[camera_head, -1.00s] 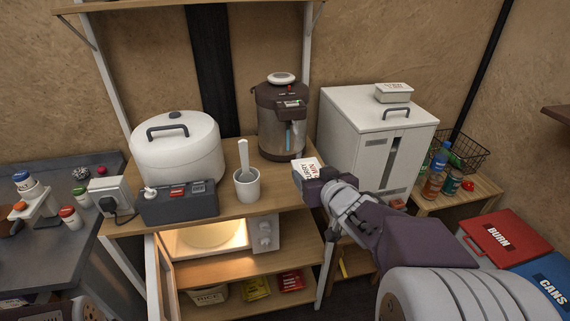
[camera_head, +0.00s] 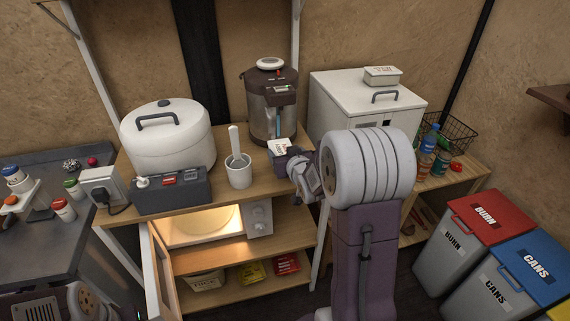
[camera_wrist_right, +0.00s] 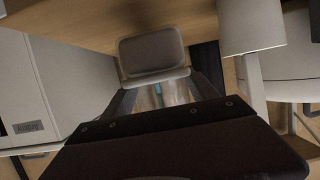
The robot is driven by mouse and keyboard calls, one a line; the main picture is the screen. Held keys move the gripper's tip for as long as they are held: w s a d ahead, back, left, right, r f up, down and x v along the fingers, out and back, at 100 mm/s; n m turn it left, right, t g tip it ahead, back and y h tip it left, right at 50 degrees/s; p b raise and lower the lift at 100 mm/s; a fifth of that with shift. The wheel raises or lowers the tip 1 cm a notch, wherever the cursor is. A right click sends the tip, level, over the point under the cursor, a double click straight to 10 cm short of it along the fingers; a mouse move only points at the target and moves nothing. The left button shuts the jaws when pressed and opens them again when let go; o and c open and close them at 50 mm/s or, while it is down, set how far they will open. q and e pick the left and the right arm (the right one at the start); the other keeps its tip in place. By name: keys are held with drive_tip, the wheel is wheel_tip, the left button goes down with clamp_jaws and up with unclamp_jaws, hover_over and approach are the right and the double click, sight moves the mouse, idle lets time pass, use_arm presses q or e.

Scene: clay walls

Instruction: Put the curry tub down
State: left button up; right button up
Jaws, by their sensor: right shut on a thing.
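The curry tub (camera_head: 281,147) is a small pale tub with a printed label on its lid. My right gripper (camera_head: 287,157) is shut on it, at the right end of the wooden shelf top (camera_head: 262,180), in front of the steel and brown hot-water pot (camera_head: 275,105). In the right wrist view the tub (camera_wrist_right: 152,50) shows as a grey rounded block between the fingers. I cannot tell whether it touches the wood. My left gripper is out of view; only part of my left arm shows at the bottom left.
A white cup with a spatula (camera_head: 239,172) stands left of the tub. A white cooker (camera_head: 167,143) and a dark power box (camera_head: 172,193) are further left. A white cabinet (camera_head: 335,105) with another tub (camera_head: 383,76) on top stands right. Red and blue bins are at far right.

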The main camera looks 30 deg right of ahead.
wheel_tip(320, 180, down, 3)
drive_tip(key=shift+s+f+b, duration=0.1)
drive_tip(key=shift+f+b, duration=0.05)
drive_tip(key=shift+b, duration=0.3)
drive_tip(key=shift+f, duration=0.25)
drive_tip(key=shift+f, duration=0.15)
drive_tip(key=o, duration=1.9)
